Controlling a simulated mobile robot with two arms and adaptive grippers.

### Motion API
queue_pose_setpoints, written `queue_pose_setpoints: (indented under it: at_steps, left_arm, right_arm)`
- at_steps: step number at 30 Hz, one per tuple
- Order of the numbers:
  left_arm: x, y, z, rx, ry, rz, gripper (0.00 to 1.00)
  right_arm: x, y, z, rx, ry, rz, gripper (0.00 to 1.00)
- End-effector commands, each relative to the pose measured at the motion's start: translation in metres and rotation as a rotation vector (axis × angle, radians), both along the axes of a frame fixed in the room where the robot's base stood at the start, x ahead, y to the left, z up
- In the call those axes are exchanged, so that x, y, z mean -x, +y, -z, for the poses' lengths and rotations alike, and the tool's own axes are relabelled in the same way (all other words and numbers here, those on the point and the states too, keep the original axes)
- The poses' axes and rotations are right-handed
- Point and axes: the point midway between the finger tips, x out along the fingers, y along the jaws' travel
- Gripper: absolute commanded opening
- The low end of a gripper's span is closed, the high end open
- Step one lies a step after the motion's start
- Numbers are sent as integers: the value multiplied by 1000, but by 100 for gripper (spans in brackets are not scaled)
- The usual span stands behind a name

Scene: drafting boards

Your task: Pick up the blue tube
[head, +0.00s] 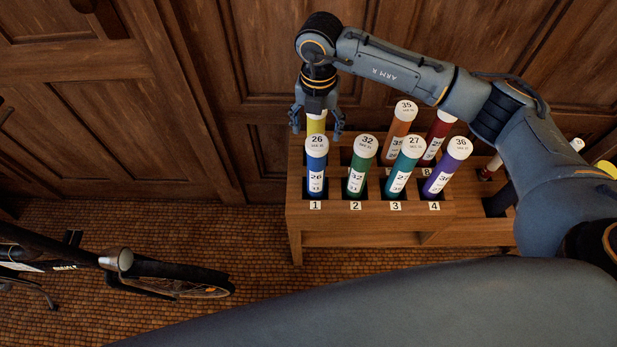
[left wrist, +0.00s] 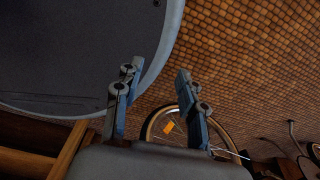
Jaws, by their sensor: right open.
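The blue tube (head: 316,174) has a white cap marked 26. It stands upright in the front row of a wooden rack (head: 375,212), in the slot labelled 1. My right gripper (head: 316,128) is open and points down just behind the blue tube's cap in the head view. Its fingers show on either side of a yellow tube (head: 316,124), which stands behind the blue one. I cannot tell whether they touch either tube. My left gripper (left wrist: 157,82) shows in the left wrist view, open and empty, away from the rack.
Green (head: 357,177), teal (head: 400,178) and purple (head: 443,175) tubes stand right of the blue one. Orange (head: 397,130) and red (head: 435,140) tubes stand behind. Wood panelling (head: 260,60) closes the back. A bicycle (head: 170,280) is on the tiled floor at left.

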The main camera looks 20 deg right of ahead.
Motion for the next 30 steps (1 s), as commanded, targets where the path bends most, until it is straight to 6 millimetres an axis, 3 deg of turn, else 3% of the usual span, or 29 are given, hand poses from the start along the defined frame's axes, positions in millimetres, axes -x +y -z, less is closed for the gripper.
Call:
queue_pose_setpoints:
  at_steps: [4, 8, 17, 24, 30]
  left_arm:
    - [-25, -1, -5, 3, -36, 0, 40]
    - [-38, -2, -7, 5, -56, 0, 40]
    - [-22, 0, -11, 2, -32, 1, 40]
    - [-15, 2, -15, -1, -22, 1, 40]
    - [-18, 2, -15, -2, -25, 1, 40]
  right_arm:
    - [2, 0, 32, 0, 6, 0, 72]
    - [1, 0, 53, 0, 4, 0, 72]
    - [1, -1, 78, 1, 4, 0, 72]
    - [-1, -2, 112, 0, 4, 0, 72]
    - [-2, -3, 119, 0, 0, -1, 72]
